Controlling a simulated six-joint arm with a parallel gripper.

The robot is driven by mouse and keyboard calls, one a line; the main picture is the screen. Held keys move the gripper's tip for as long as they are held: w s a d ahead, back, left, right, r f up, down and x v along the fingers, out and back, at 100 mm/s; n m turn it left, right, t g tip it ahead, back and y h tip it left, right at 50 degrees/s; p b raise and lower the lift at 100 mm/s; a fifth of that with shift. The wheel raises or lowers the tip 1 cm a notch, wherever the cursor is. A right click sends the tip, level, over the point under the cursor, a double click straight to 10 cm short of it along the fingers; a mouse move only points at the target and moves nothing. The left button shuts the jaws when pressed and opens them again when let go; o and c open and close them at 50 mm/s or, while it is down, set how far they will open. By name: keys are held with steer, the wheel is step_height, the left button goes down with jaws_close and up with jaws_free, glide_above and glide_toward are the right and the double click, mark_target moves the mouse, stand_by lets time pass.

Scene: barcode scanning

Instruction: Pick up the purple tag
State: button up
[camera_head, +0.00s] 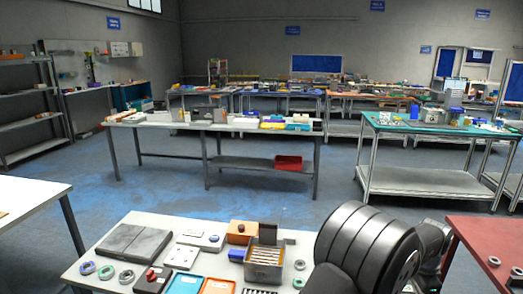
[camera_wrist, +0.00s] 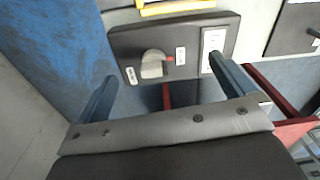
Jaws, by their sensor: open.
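No flat tag that I can clearly call purple shows in either view. In the head view, a small blue-purple ring (camera_head: 88,268) lies at the left front of the near white table (camera_head: 75,272); I cannot tell whether it is the tag. My gripper (camera_wrist: 162,67) is open and empty in the wrist view, its two fingers wide apart. Beyond the fingers is a dark box (camera_wrist: 130,43) with a grey knob (camera_wrist: 152,64) and white labels. In the head view my arm covers the table's right part, and the gripper cannot be made out.
The near table also holds a green ring (camera_head: 106,271), a grey ring (camera_head: 126,276), a dark grey flat case (camera_head: 134,241), an orange tray (camera_head: 218,286), a blue tray (camera_head: 184,284) and an orange box (camera_head: 241,232). A red table (camera_head: 480,240) stands at the right. Blue floor lies beyond.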

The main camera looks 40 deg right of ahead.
steer(key=shift+w+d+r+n+h, duration=0.1)
steer(key=shift+w+r+n+h, duration=0.15)
steer(key=shift+r+n+h, duration=0.05)
steer(key=c, duration=0.4)
steer(key=shift+o, duration=0.2)
